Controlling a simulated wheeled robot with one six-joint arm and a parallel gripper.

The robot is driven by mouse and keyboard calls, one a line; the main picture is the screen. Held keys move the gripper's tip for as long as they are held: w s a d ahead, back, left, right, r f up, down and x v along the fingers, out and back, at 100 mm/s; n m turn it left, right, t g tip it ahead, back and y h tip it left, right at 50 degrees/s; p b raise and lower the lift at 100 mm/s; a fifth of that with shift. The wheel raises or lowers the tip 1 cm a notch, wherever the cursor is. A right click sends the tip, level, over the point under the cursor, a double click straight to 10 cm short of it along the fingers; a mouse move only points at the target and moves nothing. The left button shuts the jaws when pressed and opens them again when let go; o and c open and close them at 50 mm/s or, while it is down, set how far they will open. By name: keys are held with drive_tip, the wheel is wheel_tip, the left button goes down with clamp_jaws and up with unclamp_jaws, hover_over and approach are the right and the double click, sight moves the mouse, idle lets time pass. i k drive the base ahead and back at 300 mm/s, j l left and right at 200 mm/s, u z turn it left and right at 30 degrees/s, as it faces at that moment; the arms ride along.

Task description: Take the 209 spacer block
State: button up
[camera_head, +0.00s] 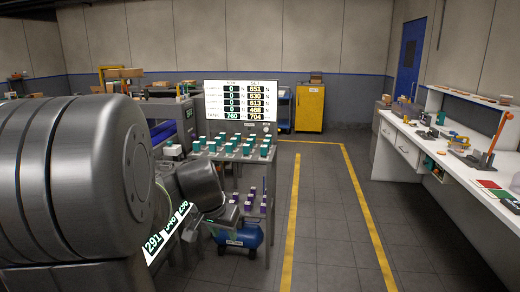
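Several teal blocks with pale tops (243,147) stand in rows on the top of a grey metal rack (226,157) left of centre. Several purple blocks (251,200) stand on a lower level of the same rack. Any numbers on these blocks are too small to read, so I cannot tell which one is the 209 spacer block. My gripper is not clearly in view. Large grey metal bodies fill the left side close to the camera and hide the rack's left part.
A display board (241,100) stands behind the rack. A blue tank (240,234) is beneath it. A white workbench (408,147) with tools runs along the right. A yellow cabinet (309,108) stands at the back. The floor between yellow lines (369,222) is clear.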

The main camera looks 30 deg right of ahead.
sight(263, 148)
drive_tip(key=i+l, duration=0.3)
drive_tip(key=i+l+u, duration=0.1)
drive_tip(key=i+l, duration=0.15)
drive_tip(key=l, duration=0.25)
drive_tip(key=i+l, duration=0.25)
drive_tip(key=l, duration=0.15)
drive_tip(key=i+l, duration=0.3)
drive_tip(key=i+l+u, duration=0.1)
drive_tip(key=i+l, duration=0.15)
drive_tip(key=l, duration=0.3)
drive_tip(key=i+l, duration=0.25)
drive_tip(key=l, duration=0.15)
drive_tip(key=i+l, duration=0.25)
drive_tip(key=l, duration=0.2)
drive_tip(key=i+l+u, duration=0.1)
drive_tip(key=i+l, duration=0.15)
drive_tip(key=l, duration=0.2)
